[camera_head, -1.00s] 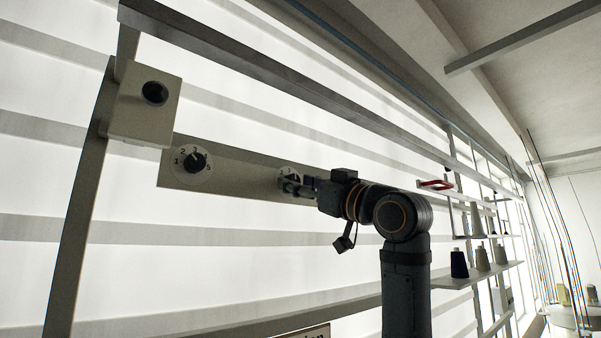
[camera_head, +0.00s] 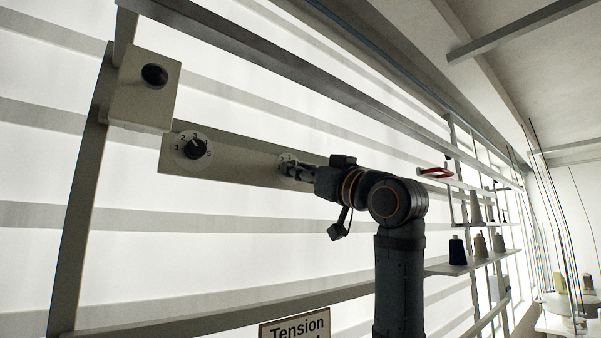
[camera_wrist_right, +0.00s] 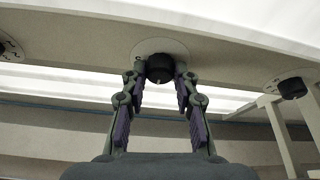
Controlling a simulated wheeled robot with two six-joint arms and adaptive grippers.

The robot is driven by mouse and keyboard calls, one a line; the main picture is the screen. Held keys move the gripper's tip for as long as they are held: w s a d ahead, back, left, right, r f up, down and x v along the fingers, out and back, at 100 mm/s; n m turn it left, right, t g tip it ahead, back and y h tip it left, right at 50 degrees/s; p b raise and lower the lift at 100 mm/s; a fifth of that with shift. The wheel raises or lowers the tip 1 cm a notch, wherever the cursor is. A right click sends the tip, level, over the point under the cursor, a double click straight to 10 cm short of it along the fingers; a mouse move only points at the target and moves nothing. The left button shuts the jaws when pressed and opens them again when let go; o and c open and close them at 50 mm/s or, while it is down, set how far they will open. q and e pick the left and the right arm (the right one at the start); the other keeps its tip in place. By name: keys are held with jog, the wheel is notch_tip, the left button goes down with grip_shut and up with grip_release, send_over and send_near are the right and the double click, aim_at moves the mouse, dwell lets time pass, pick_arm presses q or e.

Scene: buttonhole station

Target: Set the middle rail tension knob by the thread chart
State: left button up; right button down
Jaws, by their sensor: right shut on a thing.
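The middle rail knob (camera_wrist_right: 160,68) is black on a pale round dial. In the right wrist view it sits between the fingertips of my right gripper (camera_wrist_right: 160,78), which is shut on it. In the head view the right gripper (camera_head: 288,171) covers most of this knob and its dial, so its pointer setting cannot be read. A card (camera_head: 297,326) headed "Tension" shows at the bottom edge, its lower part cut off. My left gripper is not in view.
A left knob (camera_head: 194,148) with a numbered dial is on the same rail (camera_head: 240,161). A box with a black button (camera_head: 154,75) is above it. Another knob (camera_wrist_right: 292,88) shows at right in the wrist view. Thread cones (camera_head: 458,250) stand on a shelf at right.

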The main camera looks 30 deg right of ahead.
jog(key=shift+r, duration=0.1)
jog(key=c, duration=1)
grip_release()
jog(key=shift+s, duration=0.1)
jog(key=v, duration=1.2)
jog(key=shift+a, duration=0.1)
